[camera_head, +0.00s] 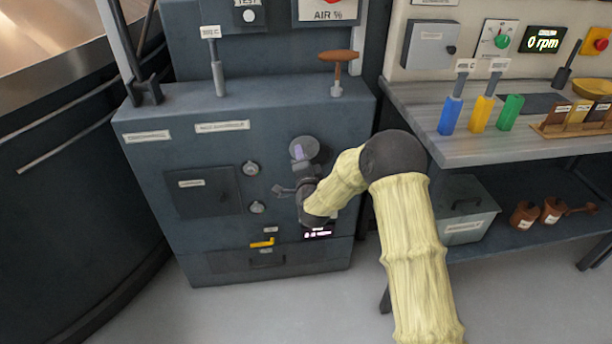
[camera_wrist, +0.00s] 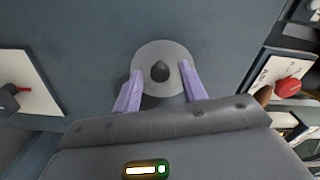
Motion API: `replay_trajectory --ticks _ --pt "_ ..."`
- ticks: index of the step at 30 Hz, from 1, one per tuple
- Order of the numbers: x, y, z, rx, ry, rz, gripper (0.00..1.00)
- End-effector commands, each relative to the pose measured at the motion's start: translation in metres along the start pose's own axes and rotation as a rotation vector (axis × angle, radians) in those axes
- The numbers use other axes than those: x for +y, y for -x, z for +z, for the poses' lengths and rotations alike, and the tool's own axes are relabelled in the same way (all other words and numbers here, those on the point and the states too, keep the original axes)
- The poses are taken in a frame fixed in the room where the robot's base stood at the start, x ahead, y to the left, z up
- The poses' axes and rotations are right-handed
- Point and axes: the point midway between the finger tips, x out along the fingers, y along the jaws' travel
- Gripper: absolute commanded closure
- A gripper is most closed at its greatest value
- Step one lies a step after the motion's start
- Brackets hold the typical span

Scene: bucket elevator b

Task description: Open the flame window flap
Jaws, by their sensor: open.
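The flame window flap appears to be the round grey disc (camera_head: 308,144) on the front of the dark blue-grey cabinet. In the wrist view the flap (camera_wrist: 148,50) faces me, with a small dark knob (camera_wrist: 160,71) at its middle. My gripper (camera_wrist: 160,76) is open, its two purple fingers on either side of the knob. I cannot tell whether they touch it. In the head view my gripper (camera_head: 298,153) is just in front of the flap and partly covers it. The flap looks closed; whatever is behind it is hidden.
Left of the flap are a dark square door (camera_head: 203,192) and two small round knobs (camera_head: 252,169). A yellow handle (camera_head: 262,243) sits below. Levers stand on the cabinet top. A workbench (camera_head: 450,152) with coloured tools stands on the right.

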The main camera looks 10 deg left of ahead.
Motion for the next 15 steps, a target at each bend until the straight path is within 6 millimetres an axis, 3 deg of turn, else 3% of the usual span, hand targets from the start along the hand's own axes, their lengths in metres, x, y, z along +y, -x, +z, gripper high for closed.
replay_trajectory --ticks 5,15 --pt "0.0 0.018 0.0 -0.002 0.0 0.002 0.58" --pt "0.0 0.075 0.0 -0.002 0.0 0.004 0.58"
